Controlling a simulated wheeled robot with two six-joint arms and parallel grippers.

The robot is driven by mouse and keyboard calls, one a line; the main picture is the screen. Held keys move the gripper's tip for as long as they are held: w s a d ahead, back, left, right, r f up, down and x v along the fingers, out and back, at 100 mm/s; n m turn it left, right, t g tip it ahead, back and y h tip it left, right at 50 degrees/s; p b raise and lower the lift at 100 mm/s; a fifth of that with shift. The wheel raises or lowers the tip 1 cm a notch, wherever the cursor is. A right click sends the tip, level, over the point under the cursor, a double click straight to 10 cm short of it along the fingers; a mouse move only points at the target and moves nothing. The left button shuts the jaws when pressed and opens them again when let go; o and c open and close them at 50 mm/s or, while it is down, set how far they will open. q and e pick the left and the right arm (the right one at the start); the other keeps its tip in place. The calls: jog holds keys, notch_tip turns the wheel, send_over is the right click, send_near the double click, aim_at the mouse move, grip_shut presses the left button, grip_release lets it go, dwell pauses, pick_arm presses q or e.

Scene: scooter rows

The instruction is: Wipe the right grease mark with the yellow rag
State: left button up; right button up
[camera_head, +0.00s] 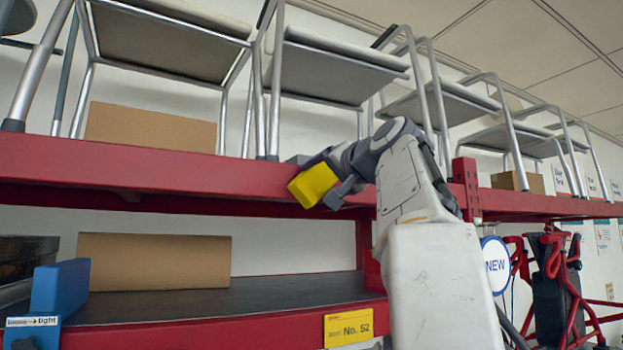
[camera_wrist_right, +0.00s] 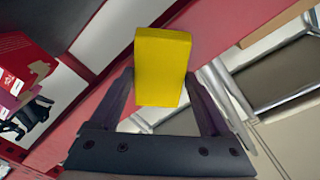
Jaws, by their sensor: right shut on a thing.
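The yellow rag (camera_head: 313,185) is a block-shaped yellow piece at the front of the red upper shelf beam (camera_head: 120,172). My right gripper (camera_head: 326,183) is shut on it. In the right wrist view the rag (camera_wrist_right: 162,65) stands out beyond the two dark fingers (camera_wrist_right: 163,100), with the red beam (camera_wrist_right: 215,45) behind it. I cannot tell whether the rag touches the beam. No grease mark can be made out in either view. My left gripper is not in view.
Metal-framed chairs (camera_head: 340,60) stand in a row on the upper shelf, with a cardboard box (camera_head: 150,128) among them. The lower shelf holds another cardboard box (camera_head: 155,262) and a blue bin (camera_head: 60,288). A red upright (camera_head: 368,255) stands near my right arm.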

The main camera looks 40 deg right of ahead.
aim_at(304, 179)
jog(key=shift+s+d+b, duration=0.15)
jog(key=shift+d+b, duration=0.15)
jog(key=shift+d, duration=0.95)
jog(key=shift+w+a+b, duration=0.1)
jog(key=shift+w+a, duration=0.15)
jog(key=shift+a, duration=0.7)
jog(key=shift+w+a+b, duration=0.15)
jog(key=shift+w+a, duration=0.05)
jog(key=shift+a, duration=0.75)
jog(key=shift+w+a+b, duration=0.1)
jog(key=shift+w+a, duration=0.15)
jog(key=shift+a, duration=0.7)
jog(key=shift+s+f, duration=0.1)
jog(key=shift+s, duration=0.25)
jog(key=b+v, duration=0.1)
jog(key=v, duration=0.2)
jog(key=shift+s, duration=0.2)
jog(key=shift+b+v, duration=0.3)
jog(key=shift+v, duration=0.65)
jog(key=shift+b+v, duration=0.3)
jog(key=shift+v, duration=1.25)
